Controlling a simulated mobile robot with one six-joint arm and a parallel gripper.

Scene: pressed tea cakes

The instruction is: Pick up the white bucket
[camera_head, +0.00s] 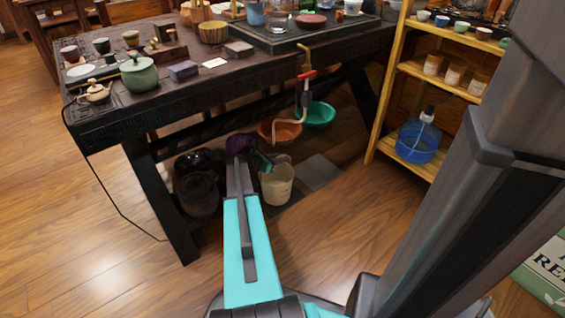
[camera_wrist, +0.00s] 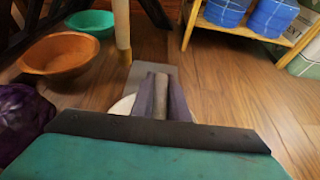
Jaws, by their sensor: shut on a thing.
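The white bucket (camera_head: 277,185) stands under the dark table in the head view, close to the floor. My gripper (camera_head: 266,161) reaches down at its upper left rim. In the wrist view, the two fingers of my gripper (camera_wrist: 161,95) are close together with a narrow pale grey strip between them, which looks like part of the bucket's wall. A pale edge of the bucket (camera_wrist: 122,108) shows to the left of the fingers.
An orange basin (camera_head: 281,131) and a green basin (camera_head: 318,115) lie behind the bucket. A wooden shelf (camera_head: 437,70) stands at right. The tabletop (camera_head: 150,108) is overhead; open floor lies to the right.

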